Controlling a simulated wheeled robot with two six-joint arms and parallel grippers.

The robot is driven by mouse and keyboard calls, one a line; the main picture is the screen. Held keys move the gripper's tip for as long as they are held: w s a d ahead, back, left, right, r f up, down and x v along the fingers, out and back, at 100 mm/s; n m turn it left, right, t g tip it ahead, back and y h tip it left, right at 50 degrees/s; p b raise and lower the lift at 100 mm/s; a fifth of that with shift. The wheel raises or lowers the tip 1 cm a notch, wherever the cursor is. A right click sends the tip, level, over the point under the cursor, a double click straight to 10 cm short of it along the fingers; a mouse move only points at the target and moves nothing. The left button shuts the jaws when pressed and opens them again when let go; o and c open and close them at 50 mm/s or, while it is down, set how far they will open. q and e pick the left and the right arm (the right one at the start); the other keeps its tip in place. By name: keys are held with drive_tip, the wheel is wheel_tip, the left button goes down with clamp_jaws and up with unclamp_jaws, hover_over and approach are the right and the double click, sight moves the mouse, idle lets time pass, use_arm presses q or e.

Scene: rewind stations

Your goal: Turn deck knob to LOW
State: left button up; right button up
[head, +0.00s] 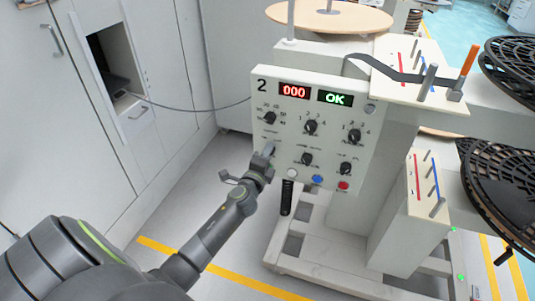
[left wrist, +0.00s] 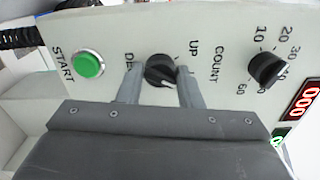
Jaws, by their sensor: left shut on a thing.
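In the head view a pale control panel (head: 335,108) marked 2 carries several black knobs. My left gripper (head: 266,152) is at the panel's lower left and hides the knob it is on. In the left wrist view my left gripper (left wrist: 158,88) has one finger on each side of a black knob (left wrist: 160,69) and is shut on it. Labels COUNT and UP are on one side of this knob; a label starting "DE" is partly hidden by a finger. The knob's pale mark points toward the gripper and slightly right. My right gripper is not in view.
A green START button (left wrist: 88,64) and a numbered knob (left wrist: 267,69) flank the held knob in the left wrist view. The panel shows a red 000 display (head: 294,91) and a green OK display (head: 335,98). Black reels (head: 505,190) stand at right.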

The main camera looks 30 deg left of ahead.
use_arm(q)
drive_tip(key=shift+f, duration=0.1)
idle(0.5)
drive_tip(key=o, duration=0.9)
drive_tip(key=shift+s, duration=0.15)
drive_tip(key=v, duration=1.7)
drive_tip(key=shift+s, duration=0.1)
